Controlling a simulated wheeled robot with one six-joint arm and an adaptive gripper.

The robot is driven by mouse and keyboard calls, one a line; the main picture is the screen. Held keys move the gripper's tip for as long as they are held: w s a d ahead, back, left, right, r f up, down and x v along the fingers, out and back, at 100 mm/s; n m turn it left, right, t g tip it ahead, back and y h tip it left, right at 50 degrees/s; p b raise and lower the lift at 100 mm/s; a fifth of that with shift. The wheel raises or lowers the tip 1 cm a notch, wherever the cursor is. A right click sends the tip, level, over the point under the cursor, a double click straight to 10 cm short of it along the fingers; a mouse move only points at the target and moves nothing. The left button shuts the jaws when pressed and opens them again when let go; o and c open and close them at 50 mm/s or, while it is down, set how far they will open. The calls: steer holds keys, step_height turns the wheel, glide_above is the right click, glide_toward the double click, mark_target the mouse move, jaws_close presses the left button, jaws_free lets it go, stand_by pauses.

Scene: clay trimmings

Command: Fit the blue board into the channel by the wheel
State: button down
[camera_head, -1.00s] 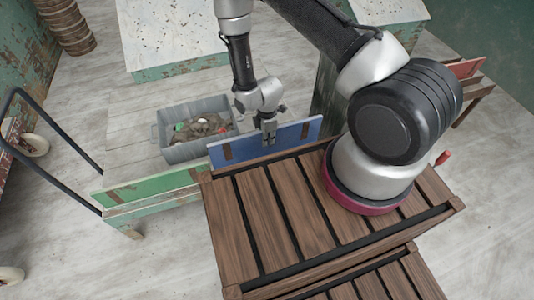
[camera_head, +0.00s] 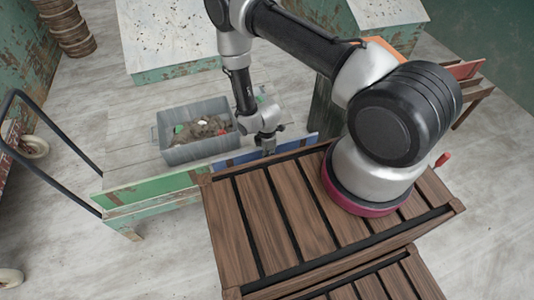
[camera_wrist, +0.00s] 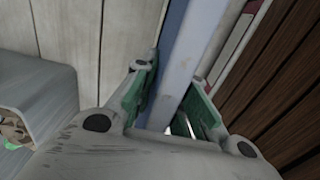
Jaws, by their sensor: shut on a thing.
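The blue board (camera_head: 300,144) stands on edge behind the brown slatted deck, in line with a green board (camera_head: 150,189) to its left. Only its upper strip shows above the deck edge. My gripper (camera_head: 268,150) is shut on its top edge near the middle. In the wrist view the board (camera_wrist: 190,55) runs up between the two green-padded fingers (camera_wrist: 170,95). The board's lower edge and the channel under it are hidden, so I cannot tell how deep it sits.
A grey bin (camera_head: 158,138) of clay scraps stands on the pale bench just behind the boards, left of my gripper. The slatted deck (camera_head: 255,225) lies in front. A pale-topped block (camera_head: 165,35) stands farther back. A black cart handle (camera_head: 50,120) is at left.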

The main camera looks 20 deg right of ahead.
steer(key=c, duration=1.4)
jaws_free()
steer(key=shift+c, duration=0.2)
step_height(320, 180, up, 12)
steer(key=shift+r, duration=0.2)
steer(key=w+d+r+m+t, duration=0.1)
steer(key=d+r+m, duration=0.15)
steer(key=r, duration=0.85)
steer(key=w+d+r+m, duration=0.1)
steer(key=w+r+m, duration=0.15)
steer(key=r, duration=0.75)
steer(key=w+d+r+m+t, duration=0.1)
steer(key=d+r+m, duration=0.15)
steer(key=r, duration=0.85)
steer(key=s+d+r+m+t, duration=0.1)
steer(key=s+d+r+m, duration=0.2)
steer(key=s+r, duration=0.35)
steer(key=s+d+r+m, duration=0.3)
steer(key=s+r, duration=0.1)
steer(key=r, duration=0.5)
steer(key=s+d+r+m, duration=0.1)
steer(key=s+r+m, duration=0.1)
steer(key=s, duration=0.4)
steer(key=s+d+r+m+t, duration=0.1)
steer(key=s+d+r+m, duration=0.1)
steer(key=s+r, duration=0.2)
steer(key=s, duration=0.3)
steer(key=shift+r, duration=0.15)
steer(key=shift+m, duration=0.25)
